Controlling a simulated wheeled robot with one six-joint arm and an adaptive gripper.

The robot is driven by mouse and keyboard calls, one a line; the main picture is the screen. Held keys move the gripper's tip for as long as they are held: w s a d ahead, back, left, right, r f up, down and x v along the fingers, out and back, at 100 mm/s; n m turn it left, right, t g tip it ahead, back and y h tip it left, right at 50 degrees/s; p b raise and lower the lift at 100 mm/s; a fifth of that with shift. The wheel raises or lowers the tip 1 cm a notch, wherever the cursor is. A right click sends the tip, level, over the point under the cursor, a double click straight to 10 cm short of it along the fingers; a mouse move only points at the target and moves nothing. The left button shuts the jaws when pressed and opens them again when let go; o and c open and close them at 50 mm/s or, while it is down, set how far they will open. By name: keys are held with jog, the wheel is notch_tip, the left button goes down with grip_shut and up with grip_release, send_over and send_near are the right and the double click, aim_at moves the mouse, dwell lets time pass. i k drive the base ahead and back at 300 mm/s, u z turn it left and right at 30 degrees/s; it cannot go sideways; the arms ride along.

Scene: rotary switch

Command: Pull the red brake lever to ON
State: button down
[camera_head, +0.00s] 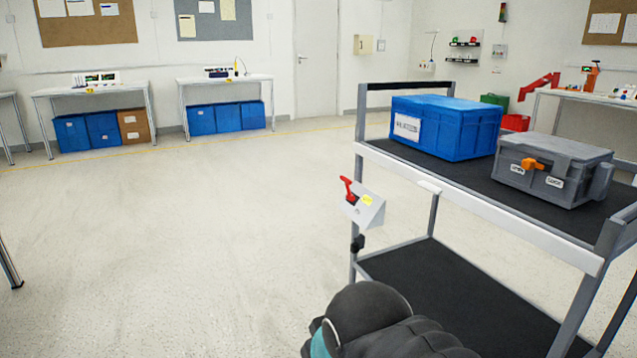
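The red brake lever (348,189) sits on a light grey bracket box (366,210) with a yellow label, fixed to the near-left post of the cart. The lever points up and slightly left. Any ON or OFF marking is too small to read. A dark rounded part of my arm shows at the bottom centre, below the lever and apart from it. My gripper's fingers are not visible in this view.
The two-shelf cart (480,208) carries a blue crate (446,127) and a grey case (556,170) with an orange latch. Its lower shelf looks bare where visible. Open floor (170,250) lies left of the cart. Tables with blue bins line the back wall.

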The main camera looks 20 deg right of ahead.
aim_at(348, 182)
jog(key=u, duration=0.35)
jog(key=k, duration=0.8)
jog(key=z, duration=0.2)
jog(key=i, duration=0.65)
jog(key=z, duration=1.05)
jog(key=i, duration=0.9)
jog(key=z, duration=0.15)
